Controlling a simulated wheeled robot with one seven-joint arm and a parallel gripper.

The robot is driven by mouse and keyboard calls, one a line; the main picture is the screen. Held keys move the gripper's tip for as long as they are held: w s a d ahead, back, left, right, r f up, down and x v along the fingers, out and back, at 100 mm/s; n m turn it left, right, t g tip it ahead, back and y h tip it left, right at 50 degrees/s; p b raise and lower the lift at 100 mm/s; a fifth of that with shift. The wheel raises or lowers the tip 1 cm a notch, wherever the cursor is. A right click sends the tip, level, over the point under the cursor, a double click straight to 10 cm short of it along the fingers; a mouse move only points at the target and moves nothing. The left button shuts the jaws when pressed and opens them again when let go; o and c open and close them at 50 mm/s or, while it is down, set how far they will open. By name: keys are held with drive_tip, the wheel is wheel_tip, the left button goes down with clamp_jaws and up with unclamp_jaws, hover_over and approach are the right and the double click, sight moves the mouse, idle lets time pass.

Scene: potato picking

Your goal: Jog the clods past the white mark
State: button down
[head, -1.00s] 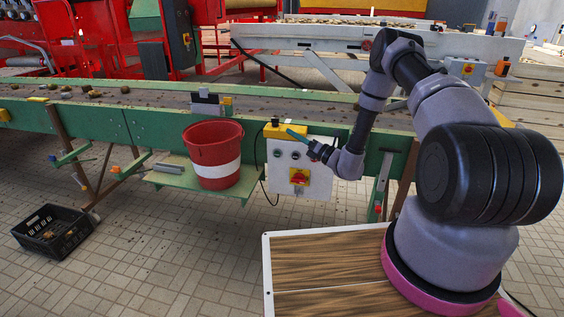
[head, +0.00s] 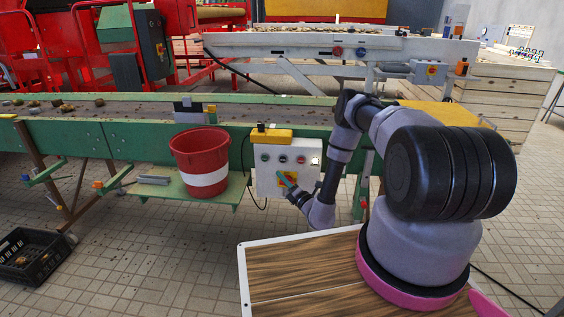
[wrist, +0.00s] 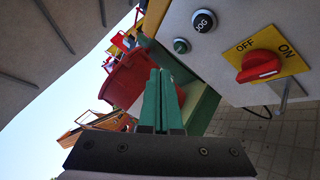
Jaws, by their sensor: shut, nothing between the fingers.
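The clods (head: 67,107) are small brown lumps on the belt at the far left in the head view. A small black-and-white plate (head: 187,116) stands at the belt's near edge, right of them; I cannot tell whether it is the white mark. The white control box (head: 270,184) hangs under a yellow block on the conveyor's near side. My gripper (head: 287,181) has teal fingers, shut and empty, overlapping the box's red switch in the head view.
A red bucket (head: 200,153) with a white band stands on a green shelf (head: 226,190) left of the box. The green conveyor side (head: 85,140) runs along behind. A black crate (head: 32,258) sits on the tiled floor at lower left.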

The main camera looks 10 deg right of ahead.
sight(283, 160)
drive_tip(key=shift+w+d, duration=0.45)
drive_tip(key=shift+w, duration=0.9)
drive_tip(key=shift+w+d, duration=0.45)
drive_tip(key=shift+w, duration=0.95)
drive_tip(key=shift+w+d, duration=0.45)
drive_tip(key=shift+w, duration=0.9)
drive_tip(key=shift+w, duration=0.1)
drive_tip(key=shift+w+d, duration=0.1)
drive_tip(key=shift+w, duration=0.2)
